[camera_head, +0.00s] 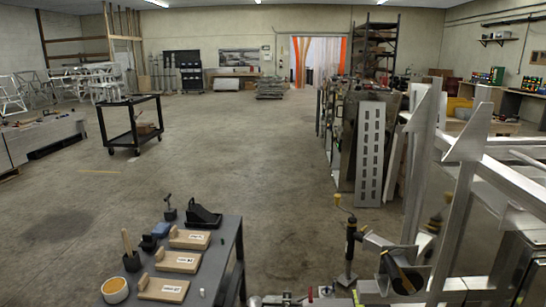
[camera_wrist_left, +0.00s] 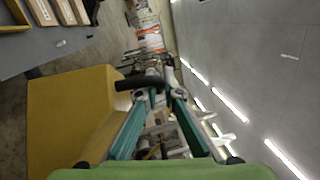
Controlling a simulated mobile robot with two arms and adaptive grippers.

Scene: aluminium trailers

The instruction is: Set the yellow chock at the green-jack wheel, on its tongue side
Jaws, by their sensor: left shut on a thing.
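The yellow chock (camera_wrist_left: 70,115) fills the left side of the left wrist view, large and close. A black handle (camera_wrist_left: 138,83) runs from its edge to between the teal fingers. My left gripper (camera_wrist_left: 160,84) is shut on this handle, so the chock hangs beside the fingers. Neither my left gripper nor the chock shows in the head view. My right gripper is in neither view. A jack with a yellow crank (camera_head: 350,240) stands at the aluminium trailer frame (camera_head: 470,180) at the right. I cannot make out the green-jack wheel for certain.
A grey bench (camera_head: 226,250) at the front holds wooden boards (camera_head: 178,261), a black wedge-like item (camera_head: 203,217) and a cup (camera_head: 115,290). A black cart (camera_head: 131,124) stands farther back. The middle floor is clear. Upright panels (camera_head: 370,150) stand behind the trailer.

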